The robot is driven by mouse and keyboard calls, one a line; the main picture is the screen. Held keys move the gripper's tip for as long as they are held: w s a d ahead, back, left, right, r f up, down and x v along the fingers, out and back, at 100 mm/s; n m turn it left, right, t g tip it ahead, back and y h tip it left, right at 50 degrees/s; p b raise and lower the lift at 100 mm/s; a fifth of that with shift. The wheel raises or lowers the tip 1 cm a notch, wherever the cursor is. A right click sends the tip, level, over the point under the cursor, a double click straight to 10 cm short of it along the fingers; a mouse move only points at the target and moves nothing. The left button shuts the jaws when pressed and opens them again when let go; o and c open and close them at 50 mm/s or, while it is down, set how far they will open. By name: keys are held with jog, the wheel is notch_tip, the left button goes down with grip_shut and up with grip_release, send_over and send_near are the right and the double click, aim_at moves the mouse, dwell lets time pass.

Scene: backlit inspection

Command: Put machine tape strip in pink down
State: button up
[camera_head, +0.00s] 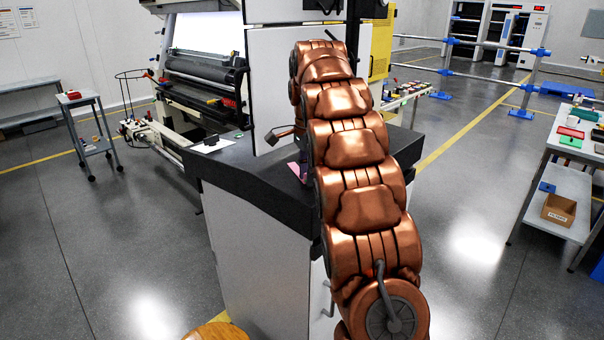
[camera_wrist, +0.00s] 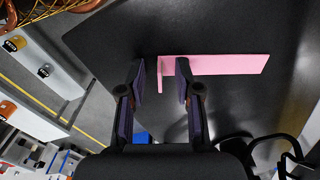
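The pink strip (camera_wrist: 235,64) shows in the wrist view against a black countertop (camera_wrist: 110,45). Its long part runs to the right, behind the right finger, and a short part at its left end lies between my fingers. My gripper (camera_wrist: 161,68) is open, with a gap between each finger and the short part. I cannot tell whether the strip touches the countertop. My arm hides most of the gripper there.
The black countertop (camera_head: 240,160) tops a white cabinet with a tall white panel behind it. A roller machine (camera_head: 205,75) stands at the back left. A table with small items (camera_head: 570,145) stands at the right. The countertop's left part is mostly clear.

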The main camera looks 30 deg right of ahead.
grip_shut()
jog(key=shift+w+r, duration=0.1)
dwell(0.6)
